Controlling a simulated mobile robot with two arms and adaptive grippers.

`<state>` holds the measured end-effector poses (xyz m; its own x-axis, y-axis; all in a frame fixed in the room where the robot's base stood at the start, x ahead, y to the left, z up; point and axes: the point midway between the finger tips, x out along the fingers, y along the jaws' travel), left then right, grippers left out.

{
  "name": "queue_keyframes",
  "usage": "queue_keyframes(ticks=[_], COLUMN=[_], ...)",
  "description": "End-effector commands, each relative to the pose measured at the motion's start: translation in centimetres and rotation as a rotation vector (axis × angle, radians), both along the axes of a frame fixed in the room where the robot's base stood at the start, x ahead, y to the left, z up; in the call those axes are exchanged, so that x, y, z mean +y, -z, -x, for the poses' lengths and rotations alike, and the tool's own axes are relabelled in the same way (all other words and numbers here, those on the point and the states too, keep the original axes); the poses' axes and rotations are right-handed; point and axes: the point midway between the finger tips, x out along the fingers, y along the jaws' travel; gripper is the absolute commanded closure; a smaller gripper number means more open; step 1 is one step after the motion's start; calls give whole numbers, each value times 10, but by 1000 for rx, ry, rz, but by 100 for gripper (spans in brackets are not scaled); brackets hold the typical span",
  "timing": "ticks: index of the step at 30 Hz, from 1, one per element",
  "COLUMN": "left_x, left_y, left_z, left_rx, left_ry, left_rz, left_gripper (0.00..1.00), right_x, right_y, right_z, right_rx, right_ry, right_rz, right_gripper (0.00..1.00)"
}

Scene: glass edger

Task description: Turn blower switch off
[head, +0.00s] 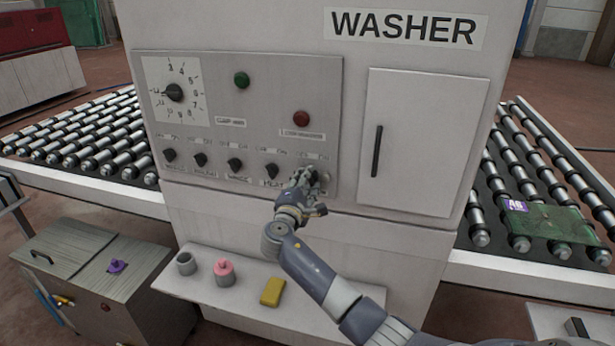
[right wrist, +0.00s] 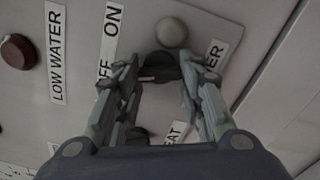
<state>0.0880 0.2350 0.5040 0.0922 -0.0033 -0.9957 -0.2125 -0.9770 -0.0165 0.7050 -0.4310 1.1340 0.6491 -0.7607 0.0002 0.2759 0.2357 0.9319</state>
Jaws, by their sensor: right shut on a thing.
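The WASHER control panel (head: 270,125) has a row of black rotary switches along its lower edge. My right gripper (head: 310,180) is at the rightmost switch and hides most of it in the head view. In the right wrist view the black switch knob (right wrist: 163,66) sits between the fingertips of my right gripper (right wrist: 160,75), which is shut on it. A label ending in "ER" (right wrist: 214,55) is beside the knob, partly hidden. ON and partly covered OFF markings (right wrist: 112,35) are on the other side. My left gripper is not in view.
The heat switch (head: 271,171) is just left of my right gripper. A cabinet door (head: 420,140) is to the right. Roller conveyors (head: 85,135) flank the washer.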

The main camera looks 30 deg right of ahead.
Motion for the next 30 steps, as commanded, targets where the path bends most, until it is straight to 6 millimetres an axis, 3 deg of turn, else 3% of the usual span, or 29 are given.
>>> queue_keyframes(ticks=[10,30], left_x=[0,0], left_y=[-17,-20], left_z=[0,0], left_rx=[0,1], left_ry=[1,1], left_rz=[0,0], left_gripper=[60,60], right_x=[0,0], right_y=[0,2], right_z=[0,0], right_rx=[149,196], right_ry=[-1,-1], right_rz=[127,167], right_gripper=[88,88])
